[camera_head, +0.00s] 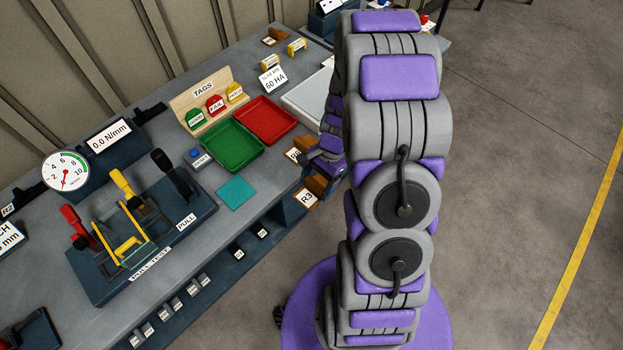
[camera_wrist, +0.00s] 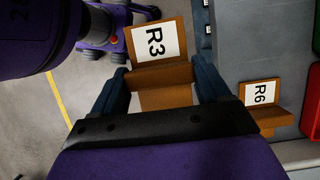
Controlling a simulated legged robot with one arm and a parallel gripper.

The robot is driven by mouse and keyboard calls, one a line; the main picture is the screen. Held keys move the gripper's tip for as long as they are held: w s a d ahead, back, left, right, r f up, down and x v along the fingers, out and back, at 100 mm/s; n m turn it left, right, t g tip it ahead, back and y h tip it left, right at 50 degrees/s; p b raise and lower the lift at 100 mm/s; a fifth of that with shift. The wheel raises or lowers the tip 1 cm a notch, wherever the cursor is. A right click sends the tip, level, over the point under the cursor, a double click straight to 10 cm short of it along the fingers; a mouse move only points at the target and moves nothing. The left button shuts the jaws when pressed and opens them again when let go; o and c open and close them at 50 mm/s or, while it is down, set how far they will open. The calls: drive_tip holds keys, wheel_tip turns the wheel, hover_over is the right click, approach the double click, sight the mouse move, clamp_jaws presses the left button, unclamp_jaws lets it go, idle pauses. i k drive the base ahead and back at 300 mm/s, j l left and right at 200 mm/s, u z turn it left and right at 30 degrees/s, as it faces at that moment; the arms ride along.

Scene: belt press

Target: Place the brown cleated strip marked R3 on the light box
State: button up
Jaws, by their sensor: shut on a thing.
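The brown cleated strip marked R3 (camera_head: 317,185) is held between the two dark fingers of my gripper (camera_head: 324,168). In the wrist view the strip (camera_wrist: 165,75) lies across between the fingers (camera_wrist: 163,88), with its white R3 label facing the camera. In the head view it is at the bench's front edge; the wrist view shows floor behind its label end. The pale panel that looks like the light box (camera_head: 303,101) lies on the bench beyond the red tray, partly hidden by my arm.
Another brown strip, marked R6 (camera_wrist: 270,114), sits close beside my gripper at the bench edge. A red tray (camera_head: 266,121) and a green tray (camera_head: 234,147) lie near it. A teal square (camera_head: 236,193) and the pull-test rig (camera_head: 130,240) are further left.

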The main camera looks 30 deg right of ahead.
sight(321, 92)
drive_tip(key=i+l, duration=0.7)
drive_tip(key=i+l+z, duration=0.05)
